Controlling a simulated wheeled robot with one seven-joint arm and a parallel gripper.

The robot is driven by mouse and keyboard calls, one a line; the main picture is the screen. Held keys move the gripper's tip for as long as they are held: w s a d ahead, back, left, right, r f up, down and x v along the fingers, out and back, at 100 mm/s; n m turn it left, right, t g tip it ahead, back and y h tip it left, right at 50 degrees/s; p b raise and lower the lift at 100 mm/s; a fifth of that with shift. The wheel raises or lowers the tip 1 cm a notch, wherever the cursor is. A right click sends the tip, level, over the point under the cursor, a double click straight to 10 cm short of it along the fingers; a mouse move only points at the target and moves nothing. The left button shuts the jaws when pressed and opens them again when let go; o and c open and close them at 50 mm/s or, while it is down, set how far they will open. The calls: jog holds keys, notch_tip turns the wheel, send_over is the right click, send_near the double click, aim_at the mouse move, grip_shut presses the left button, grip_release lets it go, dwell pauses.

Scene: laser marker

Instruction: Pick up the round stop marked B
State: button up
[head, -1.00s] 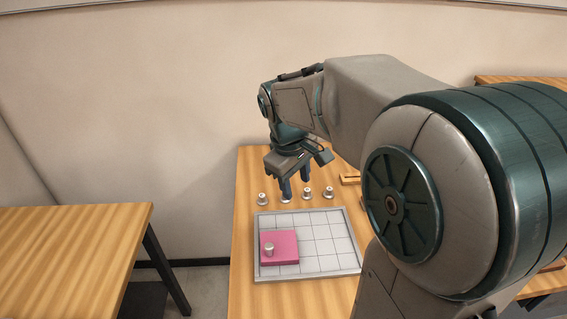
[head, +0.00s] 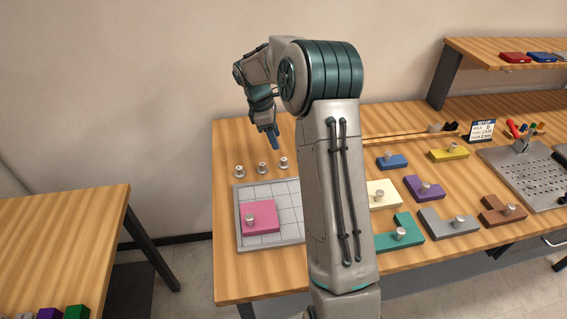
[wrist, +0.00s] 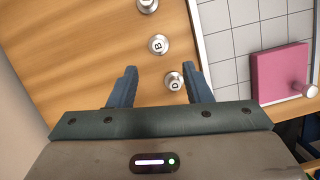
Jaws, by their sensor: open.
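The round stop marked B (wrist: 158,44) is a silver knob with a letter on its white top, at upper middle in the wrist view. In the head view it appears to be the right one of three visible stops (head: 283,163). My gripper (wrist: 160,70) is open and empty, its fingers pointing down above the row of stops. B shows between and beyond the fingertips. The stop marked D (wrist: 174,81) sits close by the right finger in the wrist view. In the head view my gripper (head: 274,143) hangs just above and left of B.
Another stop (wrist: 147,5) is cut off at the wrist view's top. A gridded tray (head: 239,215) with a pink block (head: 262,215) lies in front of the row. My arm hides part of the table. Several coloured blocks, such as a purple one (head: 425,188), lie to the right.

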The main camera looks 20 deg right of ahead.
aim_at(283, 159)
jog(key=p+x, duration=0.1)
jog(key=x, duration=0.8)
jog(key=shift+w+f, duration=0.1)
jog(key=shift+f, duration=0.25)
grip_shut()
